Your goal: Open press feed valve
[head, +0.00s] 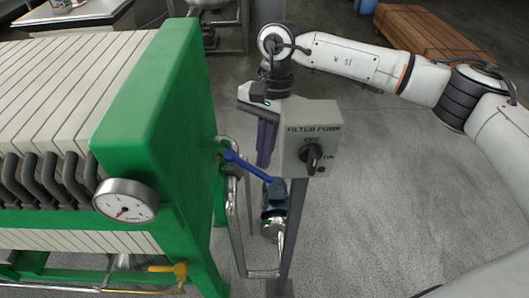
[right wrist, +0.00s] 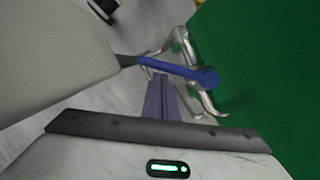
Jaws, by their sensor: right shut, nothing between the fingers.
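The blue lever of the press feed valve (head: 246,167) sticks out to the right from the metal piping beside the green press frame, sloping down towards the pump post. It also shows in the right wrist view (right wrist: 177,68), lying across the picture just beyond my fingertips. My right gripper (head: 263,163) has purple fingers that point down, behind and left of the pump box. The fingers (right wrist: 159,78) are shut together and empty, close to the lever. I cannot tell whether they touch it. My left gripper is not in view.
A grey filter pump switch box (head: 292,155) on a post stands right beside my fingers. The green press frame (head: 150,100) is on the left, with a pressure gauge (head: 125,201) and a yellow-handled valve (head: 178,272). Wooden boards (head: 425,35) lie far back.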

